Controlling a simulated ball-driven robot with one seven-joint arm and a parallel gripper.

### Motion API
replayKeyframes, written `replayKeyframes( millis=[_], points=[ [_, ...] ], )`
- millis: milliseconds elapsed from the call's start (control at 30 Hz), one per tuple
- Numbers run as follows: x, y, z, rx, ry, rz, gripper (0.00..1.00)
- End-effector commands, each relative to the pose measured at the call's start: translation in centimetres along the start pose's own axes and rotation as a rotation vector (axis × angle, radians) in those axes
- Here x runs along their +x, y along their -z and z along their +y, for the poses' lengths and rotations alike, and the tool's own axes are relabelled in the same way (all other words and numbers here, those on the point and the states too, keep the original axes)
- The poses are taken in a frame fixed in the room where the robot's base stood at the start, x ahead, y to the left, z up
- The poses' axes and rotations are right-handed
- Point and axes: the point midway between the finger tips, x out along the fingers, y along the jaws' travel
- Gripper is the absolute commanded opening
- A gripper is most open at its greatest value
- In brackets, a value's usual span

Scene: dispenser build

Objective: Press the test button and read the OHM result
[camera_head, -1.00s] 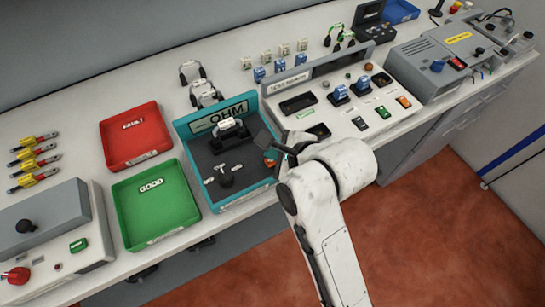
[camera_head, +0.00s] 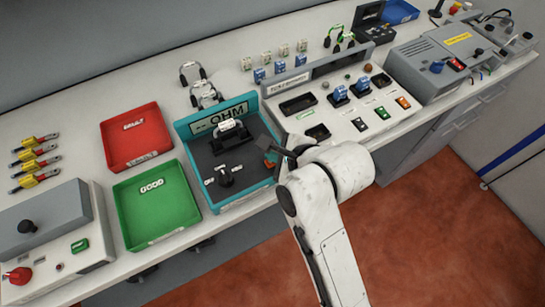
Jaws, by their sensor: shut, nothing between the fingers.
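The teal OHM tester (camera_head: 184,150) is an open tray-like station with an OHM sign (camera_head: 216,117) on its back wall. A dark holder inside carries a white-and-dark part (camera_head: 229,130). A dark selector knob (camera_head: 224,178) with small white labels sits in front of it. A small orange-red button (camera_head: 269,162) is at the tester's right side, partly hidden by my gripper. My gripper (camera_head: 270,146) is shut and empty, its dark fingers pointing left over the tester's right edge, close to the button. I cannot tell whether they touch. No result is legible.
A red FAULT tray (camera_head: 107,151) and a green GOOD tray (camera_head: 125,221) stand left of the tester. A test panel (camera_head: 345,124) with sockets and buttons is at the right. Loose headset-like parts (camera_head: 192,70) lie behind the tester.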

Motion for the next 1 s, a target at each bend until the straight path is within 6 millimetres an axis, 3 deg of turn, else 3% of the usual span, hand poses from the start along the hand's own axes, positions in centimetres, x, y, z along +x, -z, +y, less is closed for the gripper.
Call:
replayKeyframes(
  millis=[1000],
  points=[
    [0.58,0.4,0.43,-0.001,0.0,-0.001,0.0]
  ],
)
